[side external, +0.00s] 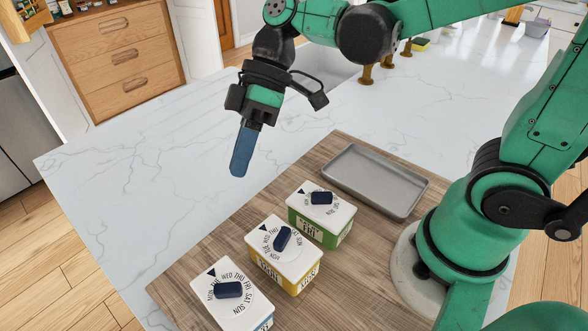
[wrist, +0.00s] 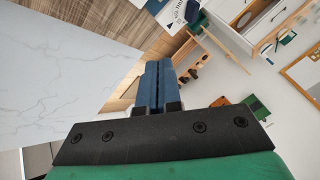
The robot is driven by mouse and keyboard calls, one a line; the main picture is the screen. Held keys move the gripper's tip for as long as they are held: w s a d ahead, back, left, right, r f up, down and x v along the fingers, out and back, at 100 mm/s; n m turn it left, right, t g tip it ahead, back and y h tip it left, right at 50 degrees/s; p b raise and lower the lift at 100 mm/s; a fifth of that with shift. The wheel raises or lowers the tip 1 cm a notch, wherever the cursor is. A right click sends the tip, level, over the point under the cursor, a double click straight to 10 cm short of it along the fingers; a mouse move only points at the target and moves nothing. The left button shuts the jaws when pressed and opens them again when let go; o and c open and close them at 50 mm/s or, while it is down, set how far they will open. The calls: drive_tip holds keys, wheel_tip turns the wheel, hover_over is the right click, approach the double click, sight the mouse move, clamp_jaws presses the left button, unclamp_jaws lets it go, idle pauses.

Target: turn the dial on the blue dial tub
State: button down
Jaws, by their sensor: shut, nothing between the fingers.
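The blue dial tub (side external: 244,306) is at the bottom of the side view, nearest the camera. Its white lid carries day names around a dark knob (side external: 228,290), which lies roughly level in the picture, and a black triangle mark. A yellow dial tub (side external: 300,262) stands in the middle with its knob slanted. A green dial tub (side external: 322,216) stands beyond it with its knob roughly level. My gripper (side external: 238,170) is shut and empty, its blue fingers pointing down, up and left of the tubs and apart from them. The shut fingers also show in the wrist view (wrist: 155,85).
The tubs stand on a brown wooden board (side external: 190,272). An empty grey tray (side external: 375,180) lies at the board's far right. The white marble counter (side external: 110,190) is clear to the left. Wooden drawers (side external: 120,55) are behind.

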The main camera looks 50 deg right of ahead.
approach(209, 302)
drive_tip(key=w+f, duration=0.4)
drive_tip(key=shift+s+a+f, duration=0.15)
drive_tip(key=shift+s+a, duration=0.25)
drive_tip(key=shift+s, duration=0.2)
drive_tip(key=shift+s+a+f, duration=0.15)
drive_tip(key=shift+s+a, duration=0.2)
drive_tip(key=shift+s, duration=0.25)
drive_tip(key=shift+s+a, duration=0.35)
drive_tip(key=shift+a+n, duration=0.2)
drive_tip(key=shift+n, duration=0.1)
drive_tip(key=shift+s+a+n+g, duration=0.2)
drive_tip(key=shift+a+n+g, duration=0.1)
drive_tip(key=shift+n+g, duration=0.35)
drive_tip(key=shift+a+n+g+h, duration=0.35)
drive_tip(key=shift+n+g+h, duration=0.25)
drive_tip(key=shift+n, duration=0.65)
drive_tip(key=shift+d, duration=0.1)
